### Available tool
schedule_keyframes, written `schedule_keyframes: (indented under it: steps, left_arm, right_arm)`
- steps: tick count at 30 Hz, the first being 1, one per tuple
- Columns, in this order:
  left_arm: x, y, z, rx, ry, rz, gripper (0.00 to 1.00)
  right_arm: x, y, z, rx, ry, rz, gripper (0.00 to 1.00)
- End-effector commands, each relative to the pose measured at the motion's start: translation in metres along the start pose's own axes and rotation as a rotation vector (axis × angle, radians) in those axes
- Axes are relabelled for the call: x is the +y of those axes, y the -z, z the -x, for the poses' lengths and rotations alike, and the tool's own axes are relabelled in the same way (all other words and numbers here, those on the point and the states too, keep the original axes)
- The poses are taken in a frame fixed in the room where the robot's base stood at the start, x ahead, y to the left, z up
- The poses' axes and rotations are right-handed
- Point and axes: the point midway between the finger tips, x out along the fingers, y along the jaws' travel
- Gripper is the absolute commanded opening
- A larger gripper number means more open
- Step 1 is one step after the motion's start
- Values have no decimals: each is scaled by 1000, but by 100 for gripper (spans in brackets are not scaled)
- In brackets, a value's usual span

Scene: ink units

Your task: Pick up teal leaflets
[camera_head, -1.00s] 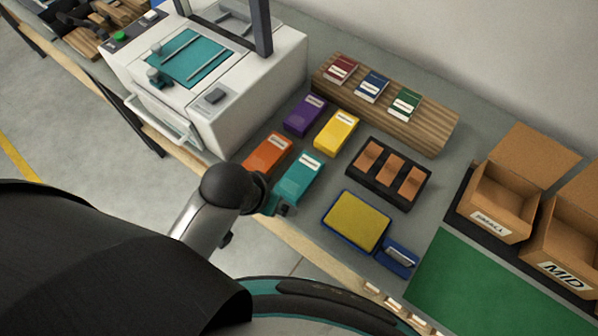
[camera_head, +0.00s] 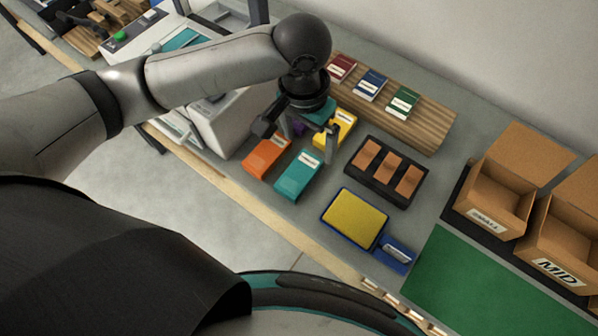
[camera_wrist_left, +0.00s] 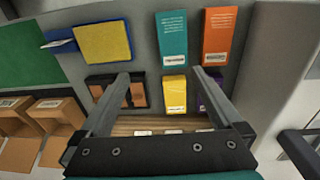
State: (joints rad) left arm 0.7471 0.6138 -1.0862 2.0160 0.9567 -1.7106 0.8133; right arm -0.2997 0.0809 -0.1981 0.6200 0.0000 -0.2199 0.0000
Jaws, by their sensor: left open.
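The teal leaflets (camera_head: 298,175) lie as a flat stack with a white label on the grey table, between the orange stack and the yellow pad. They also show at the top of the left wrist view (camera_wrist_left: 172,38). My left gripper (camera_head: 308,143) is open and empty, pointing down above the table near the yellow stack, farther from the table's front edge than the teal stack. In the left wrist view its fingers (camera_wrist_left: 160,76) are spread, with the teal stack beyond their tips. My right gripper is out of view.
An orange stack (camera_head: 267,156), a yellow stack (camera_head: 347,122) and a mostly hidden purple stack (camera_wrist_left: 209,92) lie close by. A dark tray (camera_head: 385,170), a yellow pad (camera_head: 354,218) and a wooden rack (camera_head: 432,130) surround them. A white machine (camera_head: 222,125) stands left.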

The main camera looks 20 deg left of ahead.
Motion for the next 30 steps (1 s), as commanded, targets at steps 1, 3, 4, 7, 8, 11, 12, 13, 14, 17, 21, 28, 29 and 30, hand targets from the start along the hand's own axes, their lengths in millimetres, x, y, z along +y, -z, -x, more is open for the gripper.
schedule_keyframes:
  steps: [1,3,4,7,8,11,12,13,14,17,21,28,29,30]
  left_arm:
    - [-8,0,5,-13,23,15,100]
    - [-14,-2,8,-31,40,29,100]
    - [-16,-2,8,-36,46,35,100]
    - [-19,-4,4,-47,54,44,100]
    - [-19,-4,0,-49,54,45,100]
    - [-20,-6,-19,-51,54,46,100]
    - [-21,-6,-28,-51,54,46,100]
    - [-21,-6,-36,-50,54,45,100]
    - [-21,-7,-42,-51,54,45,100]
    - [-22,-7,-63,-48,54,45,100]
    - [-23,-8,-83,-46,53,43,100]
    - [-24,-8,-98,-45,52,41,100]
    - [-24,-8,-102,-46,53,42,100]
    - [-25,-8,-108,-46,53,42,100]
  right_arm:
    - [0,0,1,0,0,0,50]
    - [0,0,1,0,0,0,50]
    - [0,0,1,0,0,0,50]
    - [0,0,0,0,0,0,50]
    - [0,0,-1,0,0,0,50]
    - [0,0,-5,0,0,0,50]
    - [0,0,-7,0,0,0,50]
    - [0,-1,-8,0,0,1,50]
    - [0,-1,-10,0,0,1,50]
    - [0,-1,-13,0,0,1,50]
    - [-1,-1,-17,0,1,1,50]
    - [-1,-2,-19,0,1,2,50]
    - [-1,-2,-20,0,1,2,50]
    - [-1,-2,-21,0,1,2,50]
